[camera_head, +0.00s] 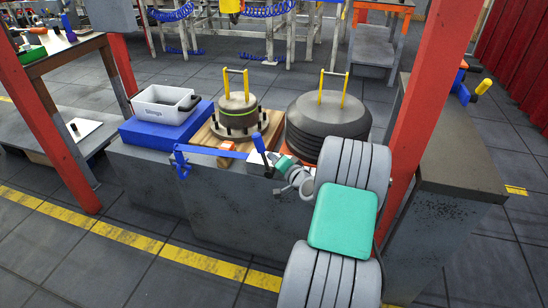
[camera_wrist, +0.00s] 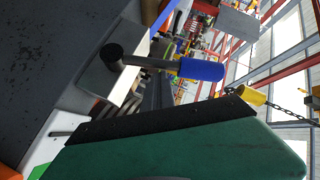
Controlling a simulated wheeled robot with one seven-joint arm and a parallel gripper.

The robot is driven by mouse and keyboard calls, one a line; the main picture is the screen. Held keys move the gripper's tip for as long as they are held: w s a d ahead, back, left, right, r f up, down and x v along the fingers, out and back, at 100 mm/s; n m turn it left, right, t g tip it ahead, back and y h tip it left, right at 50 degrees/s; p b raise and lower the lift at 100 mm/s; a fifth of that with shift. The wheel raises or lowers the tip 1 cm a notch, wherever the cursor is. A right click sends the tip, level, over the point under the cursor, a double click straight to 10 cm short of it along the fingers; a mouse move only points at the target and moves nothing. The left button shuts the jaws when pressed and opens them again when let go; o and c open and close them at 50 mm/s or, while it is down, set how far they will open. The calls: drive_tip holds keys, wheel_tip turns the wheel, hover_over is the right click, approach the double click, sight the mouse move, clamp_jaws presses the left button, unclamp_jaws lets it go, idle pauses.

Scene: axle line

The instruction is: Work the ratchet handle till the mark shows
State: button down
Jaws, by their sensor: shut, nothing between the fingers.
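The ratchet handle (camera_head: 260,143) is a dark lever with a blue grip, standing tilted at the bench's front edge, at the right end of a blue bar (camera_head: 215,153). In the wrist view its blue grip (camera_wrist: 200,69) points right from a dark round pivot (camera_wrist: 111,53). My gripper (camera_head: 282,163) is shut and empty, just right of the handle and low by the bench edge. In the wrist view a large green and black shape fills the bottom, and the handle lies clear above it. I cannot make out any mark.
On the bench (camera_head: 240,200) stand a grey stepped hub (camera_head: 238,117) on a wooden board, a stack of dark discs (camera_head: 328,125) with a yellow handle, and a white bin (camera_head: 163,105) on a blue block. A red post (camera_head: 418,120) rises right of my arm.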

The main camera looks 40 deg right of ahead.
drive_tip(key=shift+w+a, duration=0.3)
drive_tip(key=shift+w, duration=0.1)
idle(0.5)
idle(0.3)
drive_tip(key=shift+s+d+b, duration=0.4)
drive_tip(key=shift+s+d, duration=0.4)
drive_tip(key=shift+s, duration=0.25)
drive_tip(key=shift+s+d+b, duration=0.35)
drive_tip(key=shift+s+d, duration=0.45)
drive_tip(key=shift+s, duration=0.25)
drive_tip(key=s+d, duration=0.1)
drive_tip(key=s, duration=0.1)
drive_tip(key=s+d+b, duration=0.1)
drive_tip(key=s+d, duration=0.1)
